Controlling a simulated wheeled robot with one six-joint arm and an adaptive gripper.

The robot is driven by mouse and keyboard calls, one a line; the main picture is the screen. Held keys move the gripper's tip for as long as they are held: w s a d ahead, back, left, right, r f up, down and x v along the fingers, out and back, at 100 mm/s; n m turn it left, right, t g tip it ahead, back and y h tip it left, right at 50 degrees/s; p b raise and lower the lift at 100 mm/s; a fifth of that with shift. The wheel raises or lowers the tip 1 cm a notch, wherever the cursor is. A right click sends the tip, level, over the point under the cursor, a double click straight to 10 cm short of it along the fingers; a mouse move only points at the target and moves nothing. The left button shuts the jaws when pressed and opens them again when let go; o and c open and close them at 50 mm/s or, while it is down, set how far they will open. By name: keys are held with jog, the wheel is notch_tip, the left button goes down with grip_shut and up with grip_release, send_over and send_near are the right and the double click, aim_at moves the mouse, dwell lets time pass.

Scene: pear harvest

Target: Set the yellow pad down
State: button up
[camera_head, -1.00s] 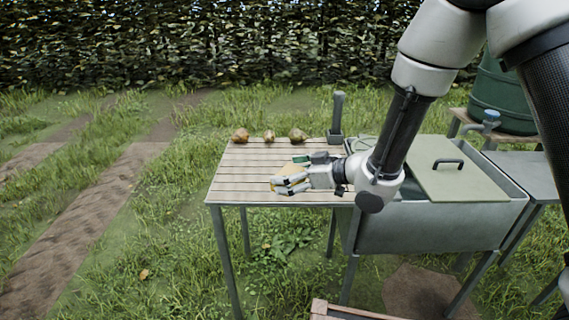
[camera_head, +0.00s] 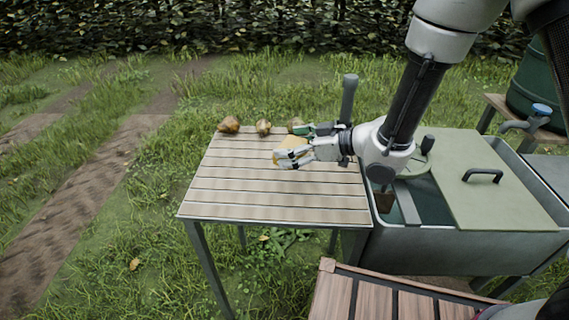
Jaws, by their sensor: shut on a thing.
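My gripper (camera_head: 287,157) is over the back right part of the slatted wooden table (camera_head: 230,197). It is shut on the yellow pad (camera_head: 292,143), which shows between and above its fingers. The gripper lies roughly sideways, pointing left. I cannot tell whether the pad touches the table top. The lower part of the pad is hidden by the fingers.
Pears stand along the table's back edge: a brown one (camera_head: 229,125), a second (camera_head: 263,127) and one partly hidden behind my gripper (camera_head: 295,124). A grey post (camera_head: 349,98) rises behind. A metal sink (camera_head: 460,250) with a green cover (camera_head: 490,195) adjoins at right. The table's front is clear.

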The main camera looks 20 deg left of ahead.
aim_at(291, 183)
notch_tip(291, 183, down, 9)
jog(key=shift+r, duration=0.15)
dwell(0.4)
jog(key=o, duration=0.8)
